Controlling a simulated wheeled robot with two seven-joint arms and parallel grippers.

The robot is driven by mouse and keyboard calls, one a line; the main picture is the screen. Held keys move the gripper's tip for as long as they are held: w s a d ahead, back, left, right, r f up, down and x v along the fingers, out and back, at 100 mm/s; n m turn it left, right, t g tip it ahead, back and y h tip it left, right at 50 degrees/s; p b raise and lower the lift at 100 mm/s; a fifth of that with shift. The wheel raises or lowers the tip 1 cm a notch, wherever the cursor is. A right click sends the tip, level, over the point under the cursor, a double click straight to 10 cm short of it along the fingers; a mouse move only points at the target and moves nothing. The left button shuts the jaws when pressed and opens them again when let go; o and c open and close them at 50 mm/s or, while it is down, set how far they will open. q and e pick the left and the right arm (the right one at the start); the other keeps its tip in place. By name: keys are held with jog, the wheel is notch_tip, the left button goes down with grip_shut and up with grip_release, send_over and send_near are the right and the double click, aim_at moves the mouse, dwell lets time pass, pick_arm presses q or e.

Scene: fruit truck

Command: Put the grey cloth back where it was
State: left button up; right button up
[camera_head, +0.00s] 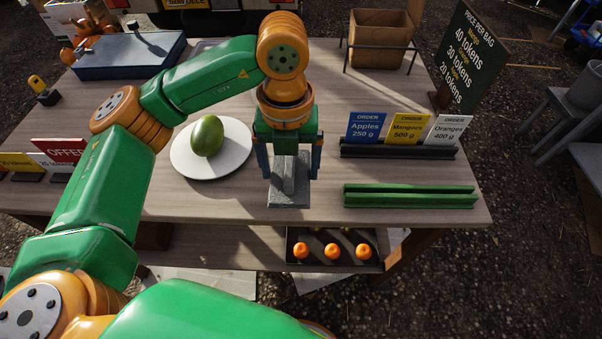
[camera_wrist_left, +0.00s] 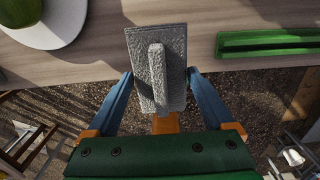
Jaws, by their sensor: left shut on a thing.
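The grey cloth (camera_head: 288,194) is a rough, folded rectangle with a raised ridge along its middle. It is at the table's front edge, between the white plate and the green rail. My left gripper (camera_head: 289,173) points down over it, its blue fingers on either side, shut on the cloth. The left wrist view shows the cloth (camera_wrist_left: 172,45) between the fingertips of my left gripper (camera_wrist_left: 160,73). I cannot tell whether the cloth rests on the table (camera_head: 400,222) or hangs just above it. My right gripper is not in view.
A white plate (camera_head: 237,160) with a green mango (camera_head: 207,136) stands left of the cloth. A green rail (camera_head: 410,197) and order cards (camera_head: 408,130) are to the right. A dark tray (camera_head: 345,262) with three oranges sits below the tabletop. A blue-grey scale (camera_head: 130,62) is at back left.

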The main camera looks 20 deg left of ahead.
aim_at(298, 159)
pick_arm(q)
jog(key=w+f, duration=0.1)
jog(key=f, duration=0.1)
jog(key=w+f, duration=0.2)
jog(key=shift+w+d+f, duration=0.15)
jog(key=shift+w+d, duration=0.05)
notch_tip(298, 159, down, 3)
jog(key=shift+w+r+p, duration=0.15)
jog(key=shift+p, duration=0.55)
jog(key=shift+f, duration=0.5)
jog(key=o, duration=0.9)
jog(key=shift+f+b, duration=0.1)
jog(key=shift+b, duration=0.2)
jog(key=shift+o, duration=1)
jog(key=shift+r+p, duration=0.4)
notch_tip(298, 159, up, 12)
jog(key=shift+f+b, duration=0.1)
jog(key=shift+b, duration=0.55)
